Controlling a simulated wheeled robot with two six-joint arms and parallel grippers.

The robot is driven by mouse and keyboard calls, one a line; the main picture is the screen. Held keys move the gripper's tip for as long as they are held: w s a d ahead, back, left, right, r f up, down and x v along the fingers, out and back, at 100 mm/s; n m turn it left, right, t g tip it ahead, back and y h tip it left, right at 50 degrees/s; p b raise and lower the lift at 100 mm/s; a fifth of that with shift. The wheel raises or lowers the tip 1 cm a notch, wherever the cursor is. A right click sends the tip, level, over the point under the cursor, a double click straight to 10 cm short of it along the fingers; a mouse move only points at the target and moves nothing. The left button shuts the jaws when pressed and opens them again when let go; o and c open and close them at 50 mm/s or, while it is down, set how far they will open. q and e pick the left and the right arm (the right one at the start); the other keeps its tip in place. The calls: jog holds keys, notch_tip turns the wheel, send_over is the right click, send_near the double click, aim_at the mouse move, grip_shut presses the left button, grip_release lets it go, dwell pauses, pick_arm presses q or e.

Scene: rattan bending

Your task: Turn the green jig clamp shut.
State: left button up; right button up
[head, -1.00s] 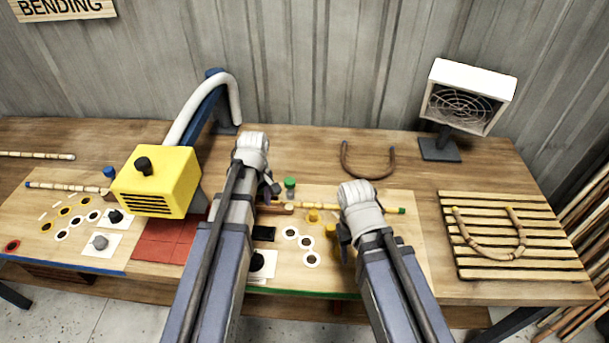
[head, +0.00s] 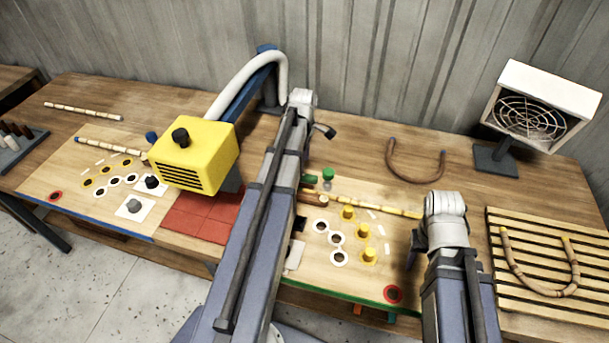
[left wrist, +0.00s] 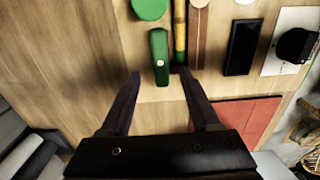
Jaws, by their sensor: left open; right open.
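The green jig clamp's lever (left wrist: 160,55) lies beside the rattan pole (left wrist: 180,28) in the left wrist view, with a round green knob (left wrist: 150,8) above it. In the head view the green knob (head: 328,173) stands behind the pole's left part, and the green lever (head: 308,179) shows partly beside my left arm. My left gripper (left wrist: 160,75) is open and empty, its fingertips on either side of the lever's lower end in that view; contact cannot be told. My right gripper (head: 414,245) is open near the pole's right end, its fingers mostly hidden.
Several yellow pegs (head: 361,231) stand on the jig board between the arms. A yellow heater box (head: 193,150) hangs over red tiles (head: 205,215) at left. A fan (head: 540,110) and a slatted rack (head: 500,225) are at right.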

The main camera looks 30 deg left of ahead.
aim_at(303, 179)
pick_arm(q)
notch_tip(303, 179, down, 6)
jog(key=b, duration=0.5)
pick_arm(e)
notch_tip(303, 179, down, 6)
jog(key=shift+r, duration=0.1)
pick_arm(q)
jog(key=shift+r, duration=0.1)
grip_shut()
